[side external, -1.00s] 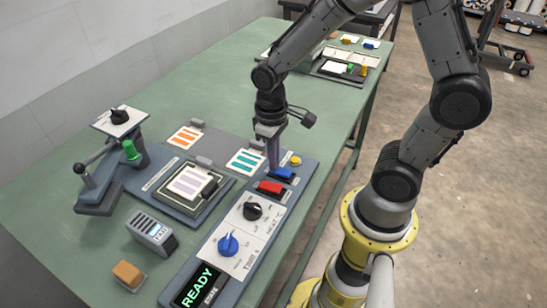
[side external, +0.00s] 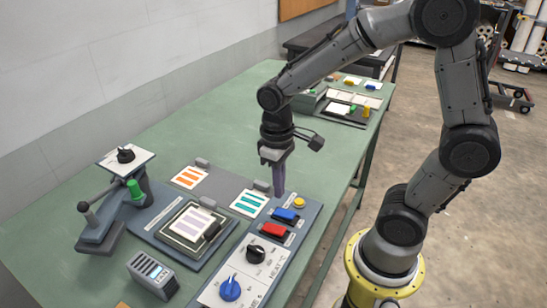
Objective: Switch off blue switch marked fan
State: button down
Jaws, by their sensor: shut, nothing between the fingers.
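The blue switch (side external: 286,215) is a rocker on a dark base, on the grey control panel just above the red switch in the side external view. Its marking is too small to read, and I cannot tell which way the rocker is set. My gripper (side external: 279,193) is shut and empty, pointing down. Its tip shows just above and slightly left of the blue switch, with a small gap between them in the picture.
Close by are the red switch (side external: 273,231), a yellow button (side external: 299,203), a black knob (side external: 256,254) and a blue knob (side external: 230,288). A lever unit (side external: 103,219) stands at left.

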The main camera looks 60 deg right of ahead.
notch_tip(320, 180, up, 9)
jog(key=w, duration=0.2)
jog(key=shift+r, duration=0.15)
